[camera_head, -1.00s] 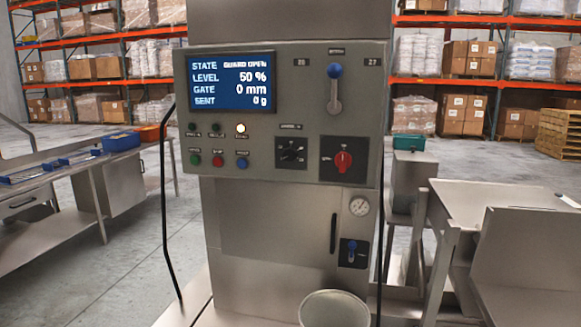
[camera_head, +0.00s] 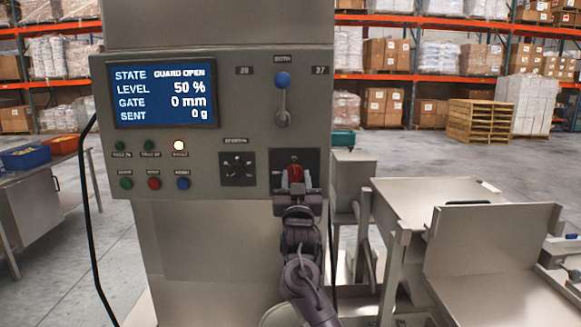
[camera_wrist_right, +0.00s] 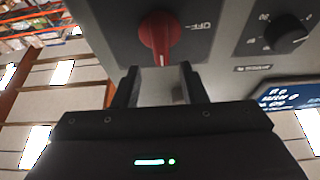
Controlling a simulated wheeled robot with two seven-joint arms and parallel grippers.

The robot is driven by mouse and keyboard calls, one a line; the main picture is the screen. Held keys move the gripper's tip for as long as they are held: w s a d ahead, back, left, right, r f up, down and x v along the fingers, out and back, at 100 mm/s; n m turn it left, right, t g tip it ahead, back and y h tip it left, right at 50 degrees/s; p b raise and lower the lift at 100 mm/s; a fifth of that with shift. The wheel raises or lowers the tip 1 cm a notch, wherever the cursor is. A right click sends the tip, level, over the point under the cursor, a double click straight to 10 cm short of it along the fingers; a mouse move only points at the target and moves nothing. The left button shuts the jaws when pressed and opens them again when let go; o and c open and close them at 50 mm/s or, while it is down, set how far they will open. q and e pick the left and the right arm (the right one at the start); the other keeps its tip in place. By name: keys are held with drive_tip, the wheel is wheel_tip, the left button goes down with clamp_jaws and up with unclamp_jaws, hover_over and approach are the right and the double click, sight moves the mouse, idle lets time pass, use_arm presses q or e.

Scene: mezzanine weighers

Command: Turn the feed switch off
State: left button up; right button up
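The feed switch is a red rotary knob (camera_head: 295,174) on a dark square plate at the lower right of the grey control panel (camera_head: 237,110). In the right wrist view the red knob (camera_wrist_right: 160,36) is near the top, its handle upright in the picture, beside an upside-down OFF mark. My right gripper (camera_head: 296,188) is right in front of the knob and partly hides its plate. In the wrist view its two fingers (camera_wrist_right: 158,88) are apart with nothing between them, and the knob shows just beyond the tips. My left gripper is not in view.
The screen (camera_head: 163,93) reads GUARD OPEN, level 50 %, gate 0 mm. A blue-tipped lever (camera_head: 282,98) is above the switch and a black dial (camera_head: 237,168) is to its left. A steel table (camera_head: 430,200) stands to the right.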

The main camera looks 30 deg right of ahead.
sight(295, 170)
drive_tip(key=shift+p+x, duration=0.45)
drive_tip(key=shift+x, duration=1.35)
drive_tip(key=shift+a+f, duration=0.1)
drive_tip(key=shift+w, duration=0.1)
clamp_jaws()
